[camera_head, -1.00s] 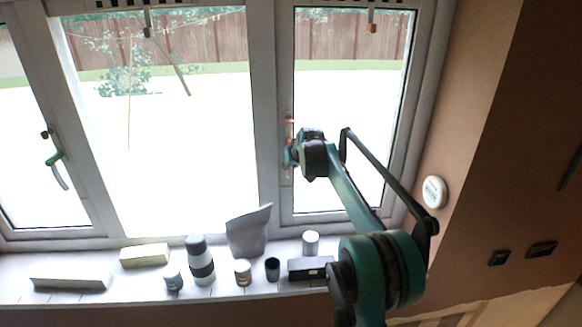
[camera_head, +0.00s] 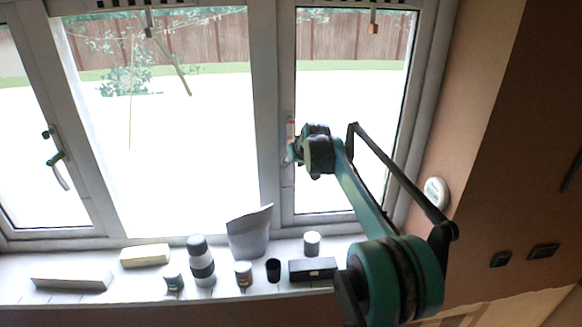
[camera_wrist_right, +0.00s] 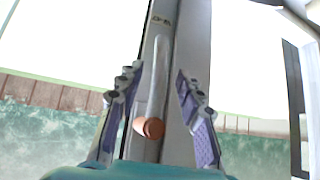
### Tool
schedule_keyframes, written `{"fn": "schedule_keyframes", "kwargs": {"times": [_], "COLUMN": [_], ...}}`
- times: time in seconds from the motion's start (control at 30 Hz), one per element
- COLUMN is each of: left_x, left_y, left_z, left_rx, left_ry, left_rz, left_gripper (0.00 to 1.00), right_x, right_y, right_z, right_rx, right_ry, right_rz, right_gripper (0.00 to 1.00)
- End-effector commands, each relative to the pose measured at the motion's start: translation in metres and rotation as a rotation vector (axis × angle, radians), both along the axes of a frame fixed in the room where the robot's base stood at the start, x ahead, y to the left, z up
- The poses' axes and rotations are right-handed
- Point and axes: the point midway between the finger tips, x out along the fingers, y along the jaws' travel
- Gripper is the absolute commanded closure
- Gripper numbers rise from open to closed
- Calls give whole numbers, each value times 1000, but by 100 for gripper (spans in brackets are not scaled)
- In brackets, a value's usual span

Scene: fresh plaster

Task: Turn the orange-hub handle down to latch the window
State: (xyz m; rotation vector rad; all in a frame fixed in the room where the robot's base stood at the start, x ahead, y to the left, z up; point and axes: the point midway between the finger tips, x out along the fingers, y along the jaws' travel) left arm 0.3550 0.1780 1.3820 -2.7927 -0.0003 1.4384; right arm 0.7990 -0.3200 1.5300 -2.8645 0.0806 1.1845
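The orange-hub handle (camera_head: 290,124) is on the frame of the right-hand window, partly hidden behind my right gripper. In the right wrist view its orange hub (camera_wrist_right: 149,128) shows low between my fingers. Its pale lever (camera_wrist_right: 158,65) runs from the hub towards the top of that picture, roughly along the window frame. My right gripper (camera_head: 294,150) is at the handle, and in the right wrist view its two purple-padded fingers (camera_wrist_right: 158,90) stand apart on either side of it. Gaps show between the lever and both fingers. My left gripper is not in view.
A green-hub handle (camera_head: 58,158) is on the left window. Several items stand on the sill (camera_head: 110,295), including a grey pouch (camera_head: 249,232), a banded bottle (camera_head: 201,262) and a black box (camera_head: 312,268). A round white device (camera_head: 436,192) is on the right wall.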

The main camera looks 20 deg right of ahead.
Motion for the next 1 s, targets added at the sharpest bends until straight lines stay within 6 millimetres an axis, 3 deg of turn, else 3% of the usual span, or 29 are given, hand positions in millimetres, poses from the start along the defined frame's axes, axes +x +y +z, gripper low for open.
{"fn": "schedule_keyframes", "kwargs": {"times": [0.2, 0.4, 1.0], "left_x": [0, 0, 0], "left_y": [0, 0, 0], "left_z": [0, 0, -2], "left_rx": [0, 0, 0], "left_ry": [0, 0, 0], "left_rz": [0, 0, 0], "left_gripper": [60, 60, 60], "right_x": [-35, -53, -59], "right_y": [2, 3, 4], "right_z": [35, 54, 57], "right_rx": [0, 0, 1], "right_ry": [0, 0, 1], "right_rz": [0, 0, 1], "right_gripper": [63, 63, 63]}}
